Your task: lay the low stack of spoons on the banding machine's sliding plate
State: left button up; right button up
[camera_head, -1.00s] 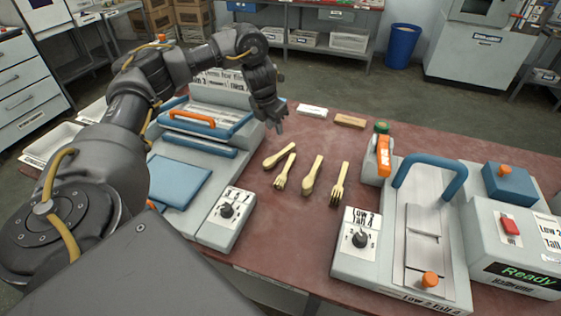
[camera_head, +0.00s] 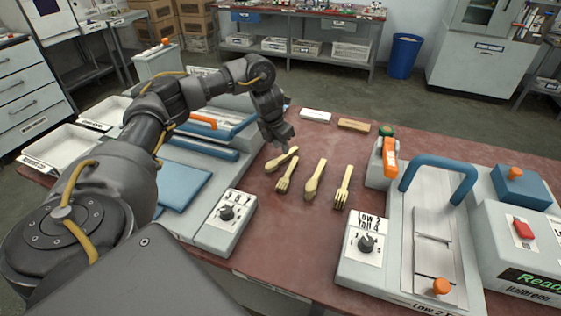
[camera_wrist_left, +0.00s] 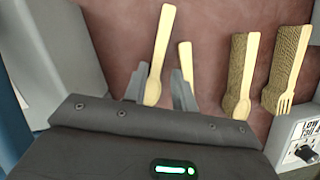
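Spoons and forks lie in a row on the red-brown table. The leftmost spoon stack (camera_head: 281,160) looks low; in the left wrist view its top spoon (camera_wrist_left: 162,48) shows no tall side. The other spoon stack (camera_head: 315,180) shows a tall layered side in the wrist view (camera_wrist_left: 237,80). My left gripper (camera_head: 283,143) is just above the low spoon stack. In the wrist view its fingers (camera_wrist_left: 160,90) are apart, with the spoon's bowl between them; contact cannot be told. The machine at right has a blue arch and a metal plate (camera_head: 434,222) with an orange knob. My right gripper is out of view.
A low fork stack (camera_head: 286,174) lies close beside the low spoons, partly behind a finger in the wrist view. A taller fork stack (camera_head: 343,185) lies further right. A left machine with a blue plate (camera_head: 181,186) stands under my left arm. Two small blocks lie behind.

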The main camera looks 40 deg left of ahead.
aim_at(283, 156)
pick_arm(q)
jog(key=x, duration=0.4)
jog(key=shift+s+a+f+p, duration=0.15)
jog(key=shift+s+f+p, duration=0.15)
jog(key=shift+f+p, duration=0.1)
jog(key=shift+w+f, duration=0.1)
jog(key=shift+f, duration=0.1)
grip_shut()
jog(key=shift+r, duration=0.65)
jog(key=r, duration=0.1)
jog(key=s+d+r, duration=0.1)
jog(key=r, duration=0.2)
jog(key=shift+s+d+r+b, duration=0.2)
jog(key=shift+s+r+b, duration=0.1)
jog(key=shift+r+b, duration=0.05)
jog(key=s+d+r+p, duration=0.3)
jog(key=s+d+r, duration=0.4)
jog(key=s, duration=0.2)
jog(key=shift+s+d, duration=0.25)
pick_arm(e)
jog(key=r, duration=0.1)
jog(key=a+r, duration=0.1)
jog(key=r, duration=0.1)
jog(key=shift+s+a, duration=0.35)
